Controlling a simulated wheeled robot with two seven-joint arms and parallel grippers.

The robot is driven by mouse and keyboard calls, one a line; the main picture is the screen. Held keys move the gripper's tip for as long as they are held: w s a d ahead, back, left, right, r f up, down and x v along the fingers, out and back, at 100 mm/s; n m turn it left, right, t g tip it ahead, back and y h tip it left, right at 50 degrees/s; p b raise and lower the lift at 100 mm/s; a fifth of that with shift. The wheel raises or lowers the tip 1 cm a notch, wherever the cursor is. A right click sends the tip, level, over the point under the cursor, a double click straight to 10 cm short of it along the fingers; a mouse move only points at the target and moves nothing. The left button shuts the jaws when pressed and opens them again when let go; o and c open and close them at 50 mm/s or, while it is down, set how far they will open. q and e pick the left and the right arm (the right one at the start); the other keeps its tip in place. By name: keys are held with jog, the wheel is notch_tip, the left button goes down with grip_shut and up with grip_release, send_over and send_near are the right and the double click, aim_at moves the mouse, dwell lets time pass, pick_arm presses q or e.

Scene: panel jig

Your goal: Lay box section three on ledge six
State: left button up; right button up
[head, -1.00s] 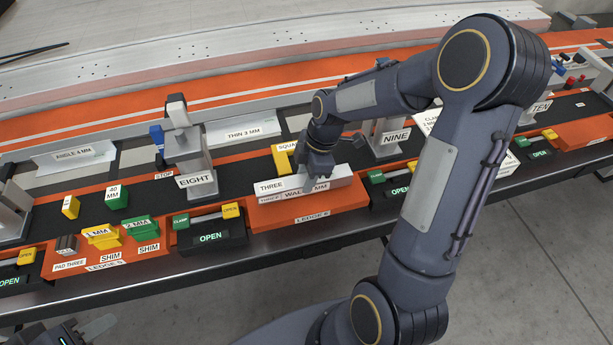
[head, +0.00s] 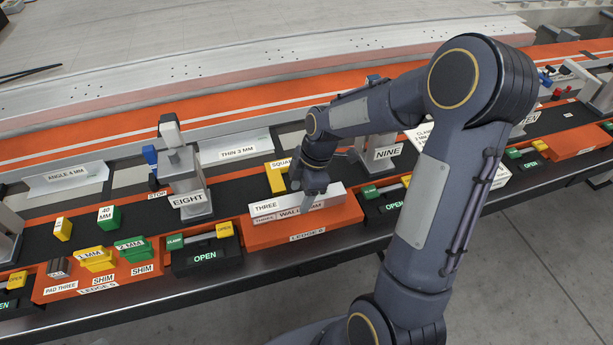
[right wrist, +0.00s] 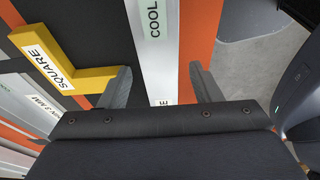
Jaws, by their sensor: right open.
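Box section three (head: 322,197) is a long pale silver bar labelled THREE and WALL MM. It lies along the orange ledge six (head: 340,222), near its back part. My right gripper (head: 309,190) is over the bar, pointing down, with its fingers apart. In the right wrist view the bar (right wrist: 161,50) runs between the two open fingers (right wrist: 162,88), with a gap on each side. Its lower end there is hidden by the gripper body. My left gripper does not show clearly.
A yellow square (head: 276,178) stands just behind the bar, close to one right finger. Clamps marked OPEN (head: 205,257) flank the ledge. Posts EIGHT (head: 187,185) and NINE (head: 385,150) stand on the dark strip behind. Shims lie on ledge five, to the left.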

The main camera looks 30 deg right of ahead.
jog(key=w+v, duration=0.1)
jog(key=v, duration=1)
jog(key=s+a+r+m+t, duration=0.1)
jog(key=s+a+m, duration=0.3)
jog(key=s+m, duration=0.4)
jog(key=s+a+r+m+t, duration=0.1)
jog(key=s+a+m+t, duration=0.2)
jog(key=s+m, duration=0.6)
jog(key=shift+s+a+r+t+y, duration=0.3)
jog(key=shift+s+a+t, duration=0.1)
jog(key=shift+s, duration=0.4)
